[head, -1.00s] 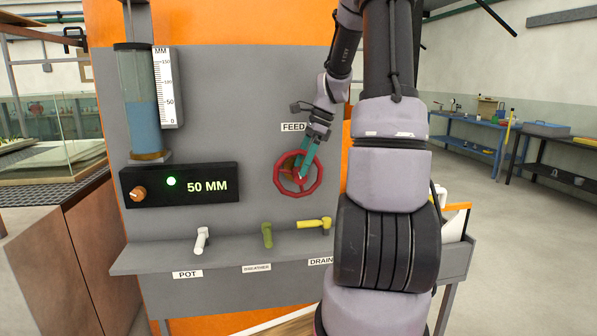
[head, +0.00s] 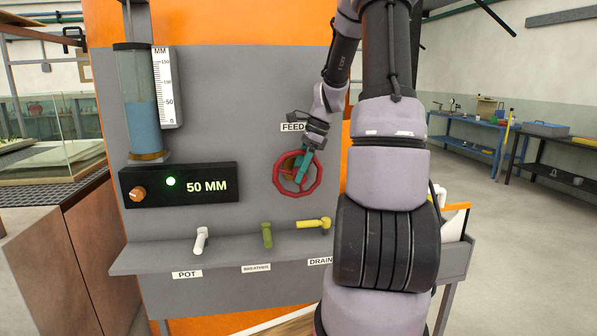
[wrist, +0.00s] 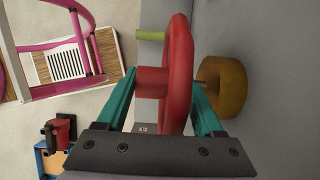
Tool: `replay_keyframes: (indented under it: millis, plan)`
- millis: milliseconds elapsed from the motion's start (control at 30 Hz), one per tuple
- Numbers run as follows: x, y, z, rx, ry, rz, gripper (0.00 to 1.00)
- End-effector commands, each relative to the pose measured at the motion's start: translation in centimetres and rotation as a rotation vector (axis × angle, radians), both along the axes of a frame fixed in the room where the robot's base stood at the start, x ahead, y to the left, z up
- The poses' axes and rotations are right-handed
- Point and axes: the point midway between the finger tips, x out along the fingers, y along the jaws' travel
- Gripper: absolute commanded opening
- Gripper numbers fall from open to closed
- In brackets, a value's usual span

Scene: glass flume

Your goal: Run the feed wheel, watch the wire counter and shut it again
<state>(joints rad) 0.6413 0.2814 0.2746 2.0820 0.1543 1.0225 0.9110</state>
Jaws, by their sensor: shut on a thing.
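The red feed wheel (head: 278,184) stands on the grey panel below a FEED label. My gripper (head: 302,171) is at the wheel, its teal fingers shut on it. In the wrist view, the fingers of my gripper (wrist: 161,88) lie on either side of the red wheel (wrist: 178,62), with a brown round boss (wrist: 224,87) behind it. Just where the fingertips touch is partly hidden. The black counter box (head: 150,196) reads 50 MM, with a green light lit. I see no label naming it a wire counter.
A blue-filled tube (head: 143,115) stands beside a MM scale (head: 168,85). On the ledge below are a white POT lever (head: 201,240), an olive BREATHER lever (head: 267,235) and a yellow DRAIN lever (head: 314,223). Blue benches (head: 465,128) stand at the right, with clear floor before them.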

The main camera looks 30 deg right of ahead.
Motion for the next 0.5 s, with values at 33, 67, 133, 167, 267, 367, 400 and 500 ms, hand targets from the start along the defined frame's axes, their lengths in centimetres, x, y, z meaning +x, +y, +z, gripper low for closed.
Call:
replay_keyframes:
  millis: [33,67,133,167,267,367,400,500]
  plan:
    - [-0.05,-0.11,-0.05,0.018,-0.002,-0.001,0.00]
    - [-0.08,-0.16,-0.07,0.034,-0.005,-0.003,0.00]
    - [-0.12,-0.31,-0.10,0.082,-0.019,-0.003,0.00]
    - [-0.13,-0.33,-0.09,0.104,-0.025,-0.004,0.00]
    - [-0.15,-0.39,-0.14,0.172,-0.044,-0.003,0.00]
    - [-0.14,-0.46,-0.07,0.211,-0.059,-0.002,0.00]
    - [-0.13,-0.46,-0.06,0.218,-0.062,-0.001,0.00]
    - [-0.11,-0.43,-0.04,0.223,-0.064,0.000,0.00]
